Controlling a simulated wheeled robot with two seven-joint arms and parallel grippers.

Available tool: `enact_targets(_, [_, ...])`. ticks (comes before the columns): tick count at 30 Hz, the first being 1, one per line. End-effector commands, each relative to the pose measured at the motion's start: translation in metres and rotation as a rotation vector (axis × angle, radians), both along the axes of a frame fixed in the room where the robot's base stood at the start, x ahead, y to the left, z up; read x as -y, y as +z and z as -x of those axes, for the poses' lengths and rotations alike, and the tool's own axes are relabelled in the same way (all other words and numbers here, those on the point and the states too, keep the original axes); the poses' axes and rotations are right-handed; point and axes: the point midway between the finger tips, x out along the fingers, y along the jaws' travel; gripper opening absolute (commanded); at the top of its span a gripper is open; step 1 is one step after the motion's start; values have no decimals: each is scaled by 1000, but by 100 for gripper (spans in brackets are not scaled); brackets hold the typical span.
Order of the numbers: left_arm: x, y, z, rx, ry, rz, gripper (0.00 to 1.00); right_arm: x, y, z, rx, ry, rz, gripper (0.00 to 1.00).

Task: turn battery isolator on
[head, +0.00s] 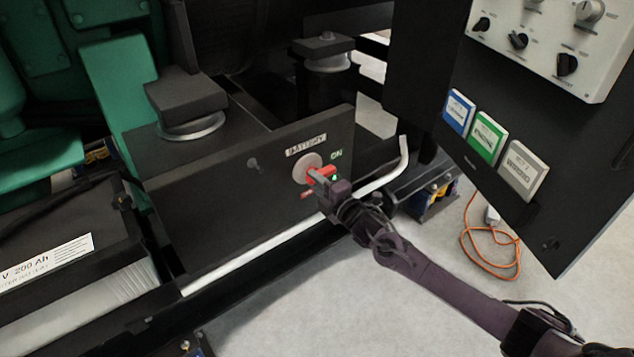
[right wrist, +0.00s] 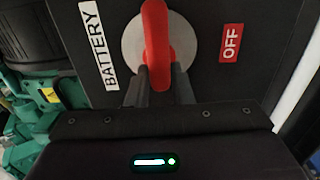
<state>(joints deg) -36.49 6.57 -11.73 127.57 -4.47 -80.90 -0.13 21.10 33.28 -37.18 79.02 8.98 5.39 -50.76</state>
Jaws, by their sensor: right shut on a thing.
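The battery isolator is a red handle (head: 323,174) on a round light-grey plate (head: 306,168), set on a black panel (head: 240,190) under a "BATTERY" label (head: 305,145). A green "ON" mark (head: 336,155) is at its upper right. A red mark at its lower left shows in the right wrist view as an "OFF" label (right wrist: 231,42). My right gripper (head: 324,184) is shut on the red handle; its fingers hold the handle's lower end in the right wrist view (right wrist: 155,80). The fingers hide part of the handle. My left gripper is not in view.
A white bent tube (head: 300,233) runs just below the panel. A dark control panel with knobs and coloured labels (head: 487,138) stands at the right. A battery (head: 70,265) is at lower left, green machinery (head: 120,90) behind. An orange cable (head: 490,265) lies on the floor.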

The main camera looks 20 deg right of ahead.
Motion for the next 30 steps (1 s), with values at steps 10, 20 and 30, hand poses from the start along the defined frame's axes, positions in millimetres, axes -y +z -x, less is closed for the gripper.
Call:
enact_targets(10, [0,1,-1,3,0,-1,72,0,-2,1,-2,1,2,42])
enact_targets(20, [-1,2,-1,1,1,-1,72,2,-1,4,-3,0,1,42])
enact_targets(30, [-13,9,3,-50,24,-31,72,20,-1,55,-5,2,3,42])
